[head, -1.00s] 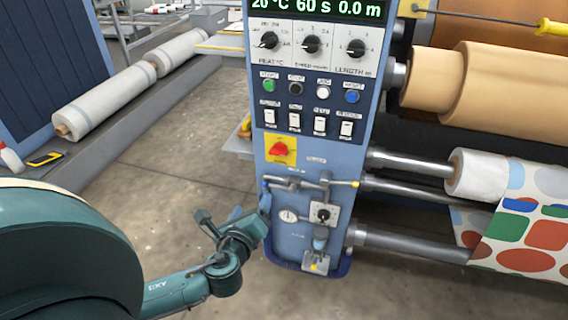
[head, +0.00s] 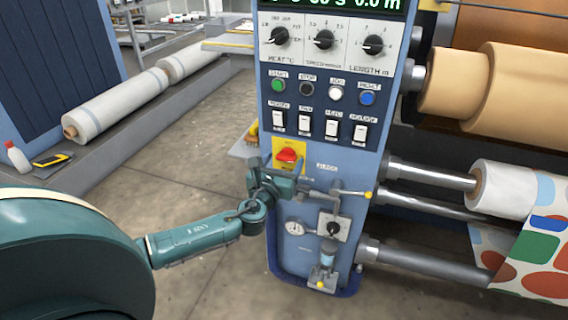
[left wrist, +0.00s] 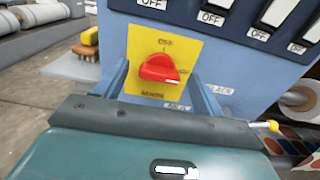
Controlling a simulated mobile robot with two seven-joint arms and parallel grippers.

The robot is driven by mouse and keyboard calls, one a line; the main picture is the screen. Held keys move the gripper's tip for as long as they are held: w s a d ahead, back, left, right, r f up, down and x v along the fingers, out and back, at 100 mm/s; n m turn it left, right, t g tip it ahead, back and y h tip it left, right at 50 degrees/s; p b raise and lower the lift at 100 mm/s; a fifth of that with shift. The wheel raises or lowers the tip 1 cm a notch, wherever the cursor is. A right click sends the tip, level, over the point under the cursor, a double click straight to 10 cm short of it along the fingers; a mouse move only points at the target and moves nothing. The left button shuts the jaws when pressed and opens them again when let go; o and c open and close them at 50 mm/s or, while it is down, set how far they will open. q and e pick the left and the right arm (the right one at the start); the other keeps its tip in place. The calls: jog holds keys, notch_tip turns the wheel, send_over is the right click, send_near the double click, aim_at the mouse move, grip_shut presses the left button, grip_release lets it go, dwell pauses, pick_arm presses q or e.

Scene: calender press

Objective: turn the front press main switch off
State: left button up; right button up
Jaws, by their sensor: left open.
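The main switch is a red rotary knob (head: 287,155) on a yellow plate (head: 300,146), on the front of the blue press cabinet. In the left wrist view the red knob (left wrist: 159,69) sits near the middle, with its grip lying roughly sideways and a mark above it on the yellow plate (left wrist: 140,38). My left gripper (head: 276,166) is just below and in front of the plate. In the left wrist view its two blue fingers (left wrist: 160,80) are apart, one on each side of the knob; I cannot tell whether they touch it. My right gripper is not in view.
White rocker switches (head: 305,124) and round buttons (head: 307,88) sit above the knob. A lever with a yellow tip (head: 368,195) and a gauge (head: 294,228) are below. Rollers with patterned material (head: 535,250) stand at right.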

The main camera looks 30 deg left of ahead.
pick_arm(q)
jog(key=shift+w+a, duration=0.1)
jog(key=shift+w, duration=0.45)
jog(key=c, duration=1)
